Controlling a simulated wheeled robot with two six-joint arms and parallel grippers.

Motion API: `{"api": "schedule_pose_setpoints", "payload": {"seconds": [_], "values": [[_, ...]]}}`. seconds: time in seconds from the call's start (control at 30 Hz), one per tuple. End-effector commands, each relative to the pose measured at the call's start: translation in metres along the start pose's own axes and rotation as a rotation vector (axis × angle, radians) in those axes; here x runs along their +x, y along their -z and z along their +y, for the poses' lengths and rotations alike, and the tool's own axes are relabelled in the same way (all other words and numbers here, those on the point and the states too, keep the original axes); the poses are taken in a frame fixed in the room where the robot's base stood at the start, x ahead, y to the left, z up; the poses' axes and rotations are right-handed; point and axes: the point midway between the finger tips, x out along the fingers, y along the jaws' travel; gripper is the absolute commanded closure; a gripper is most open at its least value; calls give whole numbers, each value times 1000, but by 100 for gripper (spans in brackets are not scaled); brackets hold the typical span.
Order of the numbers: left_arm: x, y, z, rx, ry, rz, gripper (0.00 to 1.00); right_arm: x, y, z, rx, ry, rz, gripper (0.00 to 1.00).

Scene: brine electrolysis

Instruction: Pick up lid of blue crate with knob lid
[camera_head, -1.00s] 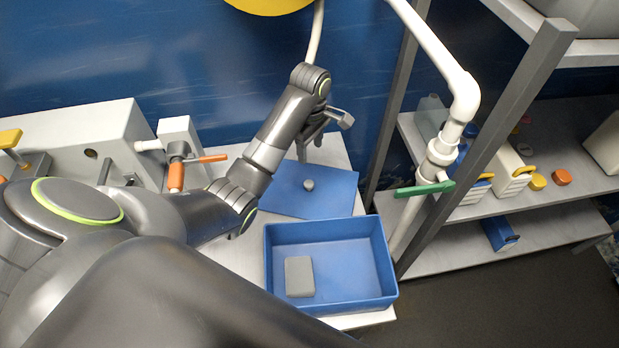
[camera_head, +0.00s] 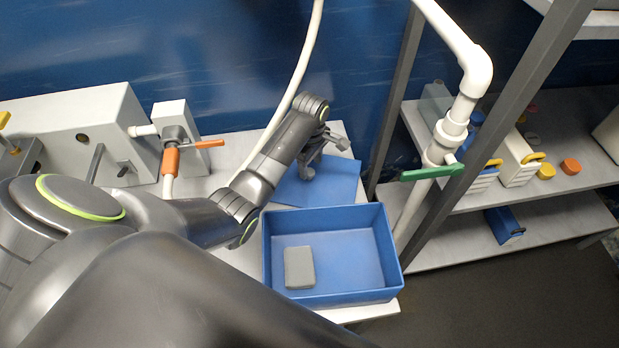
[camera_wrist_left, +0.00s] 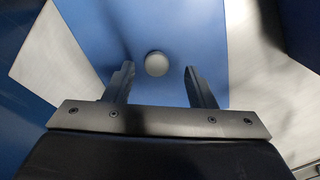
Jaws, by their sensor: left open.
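The flat blue lid (camera_head: 340,177) lies on the light bench behind the open blue crate (camera_head: 350,212). Its small grey knob (camera_head: 307,173) shows just below my left gripper (camera_head: 312,168). In the left wrist view the round knob (camera_wrist_left: 157,63) sits between the two spread fingers of my left gripper (camera_wrist_left: 157,76), with blue lid surface (camera_wrist_left: 190,30) around it. The gripper is open and I cannot tell if it touches the lid. The crate has no lid on it and holds a grey block (camera_head: 299,268). My right gripper is not in view.
A white pipe with a green valve handle (camera_head: 432,173) and a dark shelf post stand right of the crate. An orange-handled valve (camera_head: 171,160) and a grey unit (camera_head: 75,130) are at the left. Shelves with containers are at the right.

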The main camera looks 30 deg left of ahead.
Motion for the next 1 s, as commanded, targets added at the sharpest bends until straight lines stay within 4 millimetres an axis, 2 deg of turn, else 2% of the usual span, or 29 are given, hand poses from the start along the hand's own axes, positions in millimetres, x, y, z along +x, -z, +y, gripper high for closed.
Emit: {"api": "schedule_pose_setpoints", "payload": {"seconds": [0.37, 0.67, 0.77, 1.0], "values": [[43, 6, 4, 0, 3, -1, 50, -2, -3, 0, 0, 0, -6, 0], [48, 6, 4, 0, 0, 0, 50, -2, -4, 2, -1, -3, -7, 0], [48, 6, 4, 0, 1, 0, 60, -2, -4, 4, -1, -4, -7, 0], [48, 6, 4, 0, 1, 0, 92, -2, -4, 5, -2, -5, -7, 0]]}}
